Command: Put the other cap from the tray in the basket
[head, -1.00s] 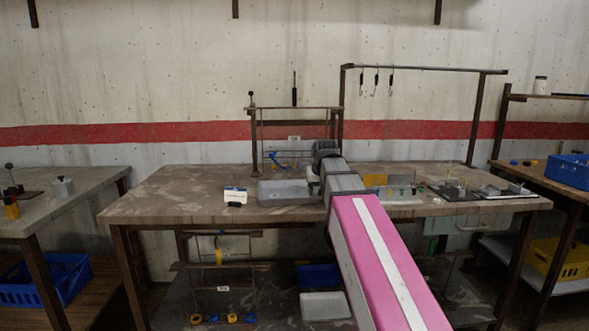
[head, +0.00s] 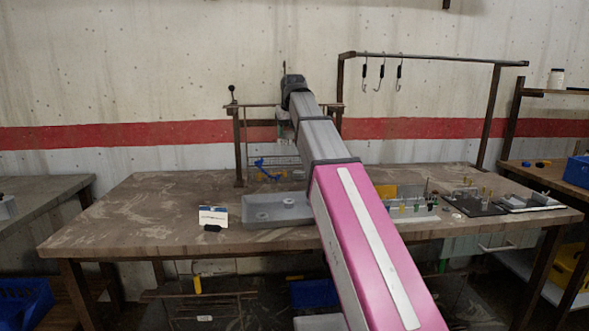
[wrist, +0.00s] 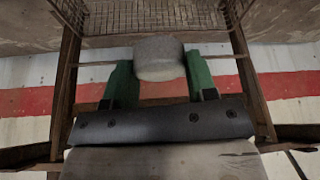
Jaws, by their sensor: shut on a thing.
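A rounded grey cap (wrist: 159,58) is held between the green fingers of my gripper (wrist: 160,84) in the wrist view. In the head view my gripper (head: 283,128) is raised in front of the rack, mostly hidden by my arm. The wire basket (wrist: 150,17) shows at the top of the wrist view, apart from the cap. In the head view the basket (head: 286,160) is on the rack, partly behind my arm.
A small white sign (head: 213,216) stands left of the tray. A hook rail (head: 430,60) rises behind right. The table's left side is clear.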

